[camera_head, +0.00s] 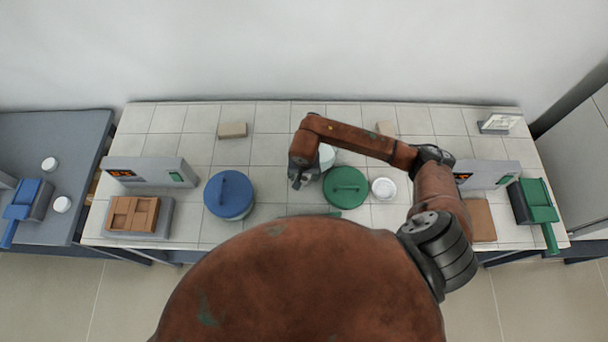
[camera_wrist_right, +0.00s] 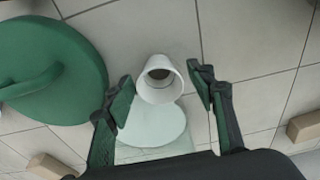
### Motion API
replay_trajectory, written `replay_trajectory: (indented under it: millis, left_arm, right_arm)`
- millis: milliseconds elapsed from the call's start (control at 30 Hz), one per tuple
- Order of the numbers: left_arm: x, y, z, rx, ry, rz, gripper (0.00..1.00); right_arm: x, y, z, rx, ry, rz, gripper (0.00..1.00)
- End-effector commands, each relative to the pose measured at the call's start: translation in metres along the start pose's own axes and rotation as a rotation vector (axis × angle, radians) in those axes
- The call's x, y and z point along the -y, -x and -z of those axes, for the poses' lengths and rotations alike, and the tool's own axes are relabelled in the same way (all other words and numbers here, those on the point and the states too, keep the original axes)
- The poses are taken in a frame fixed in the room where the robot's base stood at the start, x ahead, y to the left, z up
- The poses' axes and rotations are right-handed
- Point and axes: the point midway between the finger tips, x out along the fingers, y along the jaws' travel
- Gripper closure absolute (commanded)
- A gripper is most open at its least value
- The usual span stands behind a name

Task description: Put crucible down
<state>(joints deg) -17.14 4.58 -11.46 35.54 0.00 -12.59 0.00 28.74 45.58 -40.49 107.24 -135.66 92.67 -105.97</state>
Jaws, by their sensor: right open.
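A white crucible (camera_wrist_right: 145,88) with a dark inside shows between the fingers of my right gripper (camera_wrist_right: 163,86) in the wrist view. The fingers stand apart, with a visible gap on both sides of the crucible. A pale round disc (camera_wrist_right: 155,128) shows beside and partly behind the crucible; I cannot tell whether they touch. In the head view my right gripper (camera_head: 298,180) is over the middle of the tiled table. A white shape (camera_head: 327,157) there is partly hidden by my arm, and I cannot tell if it is the crucible. My left gripper is not in view.
A green round lid (camera_head: 346,187) lies close to the right of my gripper, with a white dish (camera_head: 384,188) beyond. A blue lidded vessel (camera_head: 230,194) stands left. Furnaces (camera_head: 150,172) (camera_head: 486,174) flank the tiled table (camera_head: 190,145). Small blocks (camera_head: 232,130) lie at the back.

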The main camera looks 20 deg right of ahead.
Motion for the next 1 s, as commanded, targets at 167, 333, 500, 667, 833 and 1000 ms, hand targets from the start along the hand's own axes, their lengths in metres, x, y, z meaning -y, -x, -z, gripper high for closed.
replay_trajectory:
  millis: [167,333,500,667,833,1000]
  left_arm:
    - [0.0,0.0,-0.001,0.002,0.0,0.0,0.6]
    - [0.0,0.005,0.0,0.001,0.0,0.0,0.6]
    - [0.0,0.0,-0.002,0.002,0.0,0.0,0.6]
    - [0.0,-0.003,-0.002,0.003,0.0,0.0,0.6]
    - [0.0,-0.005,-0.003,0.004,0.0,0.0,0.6]
    - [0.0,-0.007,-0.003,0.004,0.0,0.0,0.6]
  right_arm:
    - [0.0,0.0,0.0,0.0,0.0,0.0,0.5]
    - [0.0,0.006,0.001,-0.001,0.0,0.001,0.5]
    - [0.0,0.034,0.003,-0.006,0.003,0.001,0.5]
    - [0.0,0.07,0.003,-0.006,0.002,0.001,0.5]
    - [0.0,0.101,0.002,-0.004,0.001,0.0,0.5]
    - [0.0,0.118,0.001,-0.001,0.0,0.0,0.5]
